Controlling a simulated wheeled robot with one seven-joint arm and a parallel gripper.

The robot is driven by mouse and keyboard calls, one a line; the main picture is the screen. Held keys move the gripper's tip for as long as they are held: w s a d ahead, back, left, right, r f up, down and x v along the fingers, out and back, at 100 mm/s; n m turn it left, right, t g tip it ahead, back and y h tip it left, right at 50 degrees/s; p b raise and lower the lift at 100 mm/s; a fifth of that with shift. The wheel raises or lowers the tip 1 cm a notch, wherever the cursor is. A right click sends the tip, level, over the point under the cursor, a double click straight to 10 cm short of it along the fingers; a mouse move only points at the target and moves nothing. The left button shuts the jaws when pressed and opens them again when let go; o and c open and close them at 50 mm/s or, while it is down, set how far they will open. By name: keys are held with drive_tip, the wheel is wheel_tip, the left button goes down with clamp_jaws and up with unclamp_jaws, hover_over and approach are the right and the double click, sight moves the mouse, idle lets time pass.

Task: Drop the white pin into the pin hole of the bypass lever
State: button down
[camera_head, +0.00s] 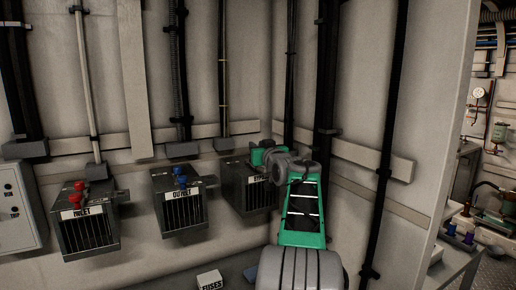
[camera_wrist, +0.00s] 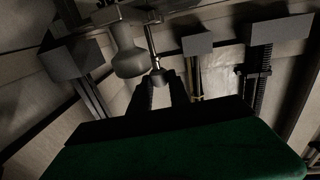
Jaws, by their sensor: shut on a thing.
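In the wrist view, the two dark fingers of my gripper (camera_wrist: 160,80) are shut on the lower end of a slim pale rod, which looks like the white pin (camera_wrist: 152,45). A grey, bulb-shaped part (camera_wrist: 126,50) stands close to its left, possibly part of the bypass lever; I cannot tell if they touch. In the head view, the bypass box (camera_head: 247,198) stands behind my green arm, which hides most of its label. My green gripper body (camera_head: 266,153) is above the box top. The pin, the lever and the pin hole cannot be made out there.
The inlet box (camera_head: 88,235) with red knobs and the outlet box (camera_head: 182,211) with blue knobs stand to the left. A small fuses box (camera_head: 209,280) sits low in front. Vertical pipes and wall rails run close behind. A wall panel (camera_head: 435,110) closes the right side.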

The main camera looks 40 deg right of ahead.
drive_tip(key=shift+f+b, duration=1.55)
drive_tip(key=shift+b, duration=0.05)
idle(0.3)
drive_tip(key=shift+f, duration=0.15)
drive_tip(key=c, duration=1.1)
unclamp_jaws()
drive_tip(key=shift+f, duration=0.1)
drive_tip(key=shift+c, duration=0.2)
drive_tip(key=b+v, duration=0.1)
drive_tip(key=v, duration=0.7)
drive_tip(key=shift+b, duration=0.35)
drive_tip(key=shift+r, duration=0.25)
